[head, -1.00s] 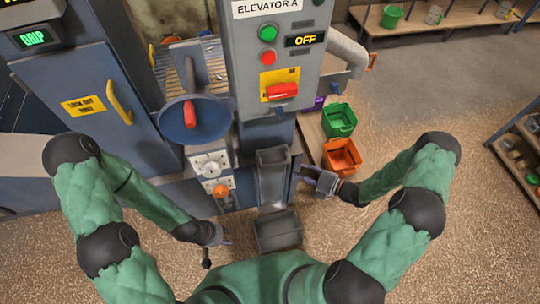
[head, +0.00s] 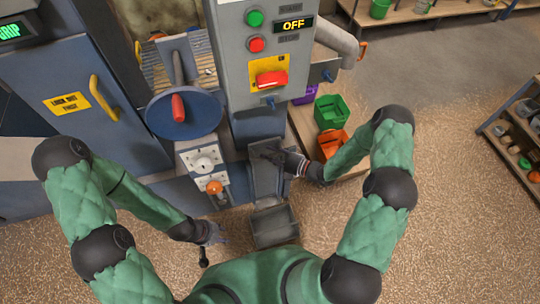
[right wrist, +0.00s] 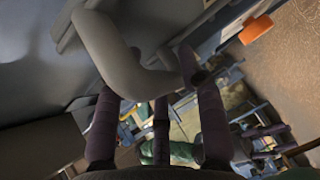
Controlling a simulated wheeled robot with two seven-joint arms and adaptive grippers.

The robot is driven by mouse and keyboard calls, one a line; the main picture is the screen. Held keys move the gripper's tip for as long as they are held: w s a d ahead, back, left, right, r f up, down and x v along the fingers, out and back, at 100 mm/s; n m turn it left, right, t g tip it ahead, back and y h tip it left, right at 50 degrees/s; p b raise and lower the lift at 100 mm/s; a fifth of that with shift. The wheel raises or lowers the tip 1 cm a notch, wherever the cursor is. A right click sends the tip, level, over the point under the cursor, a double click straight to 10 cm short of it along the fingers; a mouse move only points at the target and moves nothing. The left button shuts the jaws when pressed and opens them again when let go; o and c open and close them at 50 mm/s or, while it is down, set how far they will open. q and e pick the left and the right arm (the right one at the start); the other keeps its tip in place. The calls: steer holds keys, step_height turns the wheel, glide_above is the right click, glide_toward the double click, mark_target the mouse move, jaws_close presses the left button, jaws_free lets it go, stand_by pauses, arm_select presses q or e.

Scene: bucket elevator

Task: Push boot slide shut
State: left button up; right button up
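The grey elevator boot (head: 268,180) stands below the control cabinet, with an upright channel and a grey open-topped box (head: 274,226) at its foot. I cannot clearly pick out the slide in the head view. My right gripper (head: 276,156) is at the upper right of the channel; its tips are hard to make out there. In the right wrist view, a bent grey bar (right wrist: 115,50) crosses in front of the spread dark fingers of this gripper (right wrist: 158,105). Contact is unclear. My left gripper (head: 219,238) hangs low, left of the box, its fingers too small to read.
The cabinet carries green and red buttons, an OFF display (head: 292,25) and a red switch handle (head: 270,79). Green (head: 331,112) and orange (head: 332,143) bins stand right. Open floor lies further right.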

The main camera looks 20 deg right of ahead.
steer(key=shift+c, duration=0.3)
jaws_close()
step_height(320, 180, down, 8)
steer(key=b, duration=0.6)
steer(key=shift+r, duration=0.25)
steer(key=shift+s, duration=0.1)
jaws_free()
steer(key=shift+o, duration=0.3)
steer(key=shift+f, duration=0.15)
